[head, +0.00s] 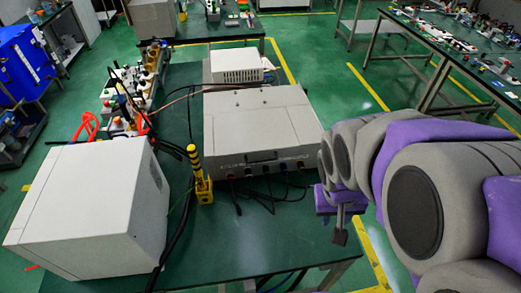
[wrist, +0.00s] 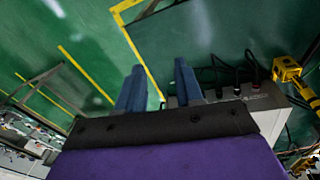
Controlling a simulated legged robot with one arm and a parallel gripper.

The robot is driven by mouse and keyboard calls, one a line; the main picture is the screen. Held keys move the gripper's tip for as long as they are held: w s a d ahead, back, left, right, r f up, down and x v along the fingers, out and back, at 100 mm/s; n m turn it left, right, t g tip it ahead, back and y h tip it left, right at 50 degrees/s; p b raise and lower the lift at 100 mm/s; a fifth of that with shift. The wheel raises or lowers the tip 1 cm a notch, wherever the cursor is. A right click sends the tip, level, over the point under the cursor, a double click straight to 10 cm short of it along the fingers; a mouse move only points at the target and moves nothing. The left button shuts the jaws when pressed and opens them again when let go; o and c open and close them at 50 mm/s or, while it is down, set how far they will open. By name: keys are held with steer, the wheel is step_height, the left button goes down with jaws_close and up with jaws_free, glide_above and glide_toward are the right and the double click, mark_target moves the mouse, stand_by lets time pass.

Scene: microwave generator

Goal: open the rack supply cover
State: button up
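The rack supply, a light grey metal box (head: 240,135), stands on the green table in the middle of the head view. Its broad flat top cover (head: 255,102) lies shut. Its front panel carries a dark handle slot and several cable sockets. My gripper (head: 340,225) hangs to the right of the box's front corner, apart from it. In the wrist view, its two blue fingers (wrist: 159,88) are spread with a gap and nothing between them. A corner of the grey box (wrist: 268,108) shows behind and right of the fingers; most of it is hidden.
Black cables (head: 265,195) loop from the box's front onto the table. A yellow and black post (head: 199,178) stands at its left front. A large white box (head: 95,205) is at the near left. A smaller white unit (head: 236,65) sits behind.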

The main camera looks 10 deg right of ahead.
steer(key=w+d+f+t, duration=0.1)
steer(key=w+d+f, duration=0.15)
steer(key=w, duration=0.35)
steer(key=w+d+f+m+t+h, duration=0.1)
steer(key=w+d+t, duration=0.1)
steer(key=w+d, duration=0.35)
steer(key=w+d+f+t, duration=0.1)
steer(key=w, duration=0.7)
steer(key=w+d+f+t+y, duration=0.2)
steer(key=w+f+t+y, duration=0.25)
steer(key=w+f, duration=0.9)
steer(key=m+t+y+b, duration=0.1)
steer(key=m+t+y, duration=0.3)
steer(key=y, duration=0.9)
glide_toward(263, 160)
steer(key=b+x, duration=0.1)
steer(key=x, duration=0.5)
steer(key=b+x, duration=0.1)
steer(key=x, duration=0.3)
steer(key=shift+w+d+f+b, duration=0.1)
steer(key=shift+w+f+b, duration=0.05)
steer(key=shift+f+b, duration=0.2)
steer(key=shift+c, duration=0.2)
jaws_close()
